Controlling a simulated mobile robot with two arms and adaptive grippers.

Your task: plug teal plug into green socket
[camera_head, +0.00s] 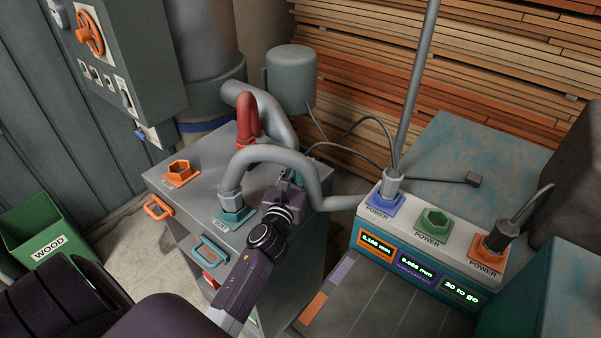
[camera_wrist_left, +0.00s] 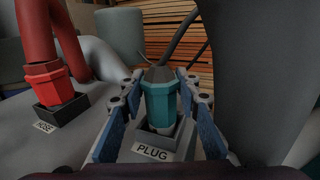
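The teal plug (camera_wrist_left: 160,102) stands upright in a small holder labelled PLUG (camera_wrist_left: 152,152) in the left wrist view, with a dark cable from its top. My left gripper (camera_wrist_left: 160,78) has its blue fingers on either side of the plug, apparently with small gaps; contact is not clear. In the head view my left gripper (camera_head: 287,183) is over the grey cabinet top, and the teal plug is hidden there. The green socket (camera_head: 433,222) is empty, on the power panel at the right, between the blue and orange sockets. My right gripper is out of view.
A grey post-like connector stands in the blue socket (camera_head: 382,205); a dark plug sits in the orange socket (camera_head: 485,253). Thick grey hose (camera_head: 270,153) arches close to my left gripper. A red hose (camera_head: 246,122) stands behind. Dark cables (camera_head: 350,130) hang between cabinet and panel.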

